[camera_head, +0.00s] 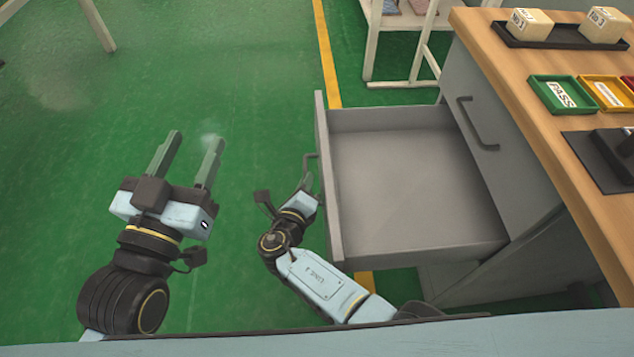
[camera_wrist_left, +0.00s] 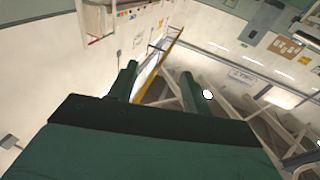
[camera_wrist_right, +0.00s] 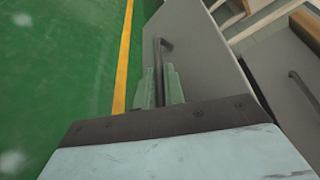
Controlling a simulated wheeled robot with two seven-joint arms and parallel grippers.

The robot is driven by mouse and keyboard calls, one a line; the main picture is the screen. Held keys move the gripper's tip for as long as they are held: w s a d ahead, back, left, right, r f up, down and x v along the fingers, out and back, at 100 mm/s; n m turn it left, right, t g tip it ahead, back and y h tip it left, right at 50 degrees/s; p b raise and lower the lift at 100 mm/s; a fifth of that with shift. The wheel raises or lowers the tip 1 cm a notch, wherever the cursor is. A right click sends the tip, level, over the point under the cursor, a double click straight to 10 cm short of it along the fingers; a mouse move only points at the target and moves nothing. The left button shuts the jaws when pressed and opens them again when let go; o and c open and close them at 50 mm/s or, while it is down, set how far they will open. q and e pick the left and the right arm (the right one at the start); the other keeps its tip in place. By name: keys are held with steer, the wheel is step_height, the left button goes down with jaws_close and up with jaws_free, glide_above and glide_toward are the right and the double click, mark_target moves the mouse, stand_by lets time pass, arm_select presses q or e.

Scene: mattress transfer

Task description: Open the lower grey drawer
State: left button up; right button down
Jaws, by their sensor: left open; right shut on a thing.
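The lower grey drawer (camera_head: 405,190) is pulled well out of the cabinet in the head view, and its inside is empty. Its front panel (camera_wrist_right: 203,60) shows in the right wrist view. My right gripper (camera_head: 308,182) is at the outer face of the drawer front. In the right wrist view its fingers (camera_wrist_right: 160,90) are shut around the lower drawer's dark handle (camera_wrist_right: 158,55). My left gripper (camera_head: 190,152) is open and empty over the green floor, left of the drawer.
The upper drawer is closed, with a dark handle (camera_head: 477,124). The wooden worktop (camera_head: 535,125) holds labelled blocks, a green PASS tray (camera_head: 563,95) and a yellow tray (camera_head: 606,92). A white rack (camera_head: 420,45) stands behind. The floor (camera_head: 240,80) at left is clear.

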arm_select(q)
steer(key=shift+s+r+t, duration=0.15)
steer(key=shift+r+t, duration=0.25)
steer(key=shift+r, duration=0.25)
arm_select(e)
steer(key=shift+a, duration=0.55)
steer(key=c, duration=1.5)
jaws_free()
steer(key=shift+s, duration=0.1)
arm_select(q)
steer(key=s+a+f+g+y+p, duration=0.1)
steer(key=s+a+f+g, duration=0.1)
steer(key=f+g, duration=0.2)
steer(key=s+a+f+g+y+p, duration=0.1)
steer(key=s+f+g+y+p, duration=0.1)
steer(key=f+g, duration=0.3)
step_height(320, 180, down, 4)
steer(key=shift+a+f+n+g, duration=0.15)
steer(key=shift+a+n+g, duration=0.15)
steer(key=shift+a, duration=0.1)
arm_select(e)
steer(key=v, duration=0.7)
steer(key=shift+s+a, duration=0.1)
steer(key=shift+s, duration=0.05)
